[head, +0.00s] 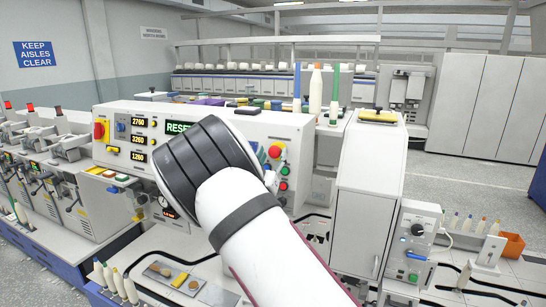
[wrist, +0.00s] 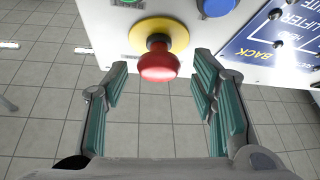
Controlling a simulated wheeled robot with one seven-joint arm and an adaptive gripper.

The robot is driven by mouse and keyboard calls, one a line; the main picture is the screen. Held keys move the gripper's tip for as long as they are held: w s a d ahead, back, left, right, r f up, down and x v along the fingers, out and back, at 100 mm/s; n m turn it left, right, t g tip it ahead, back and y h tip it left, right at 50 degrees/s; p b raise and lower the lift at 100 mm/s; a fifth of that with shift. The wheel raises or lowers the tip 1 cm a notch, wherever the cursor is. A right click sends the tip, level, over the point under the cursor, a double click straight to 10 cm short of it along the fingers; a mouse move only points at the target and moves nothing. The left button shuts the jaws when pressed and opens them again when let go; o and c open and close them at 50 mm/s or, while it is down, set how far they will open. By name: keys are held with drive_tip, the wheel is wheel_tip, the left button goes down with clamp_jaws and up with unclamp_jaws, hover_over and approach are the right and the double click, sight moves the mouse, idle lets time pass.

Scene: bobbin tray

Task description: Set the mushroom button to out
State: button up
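The red mushroom button (wrist: 158,62) sits on a round yellow collar on a pale panel, near the panel's edge in the wrist view. A red button head also shows at the right end of the control panel in the head view (head: 276,150). My gripper (wrist: 160,78) is open, with one teal-padded finger on each side of the red head and a gap to both. It holds nothing. In the head view my arm hides much of the panel, and the fingers cannot be made out clearly.
A blue button (wrist: 217,6) and a blue label plate (wrist: 270,45) with small toggles lie close by on the panel. A red-on-yellow switch (head: 99,130) is at the panel's left. A tall white cabinet (head: 365,200) stands right of my arm. Tiled floor shows beyond the panel edge.

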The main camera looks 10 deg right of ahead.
drive_tip(key=v, duration=1.2)
drive_tip(key=shift+d, duration=0.1)
drive_tip(key=shift+w, duration=0.1)
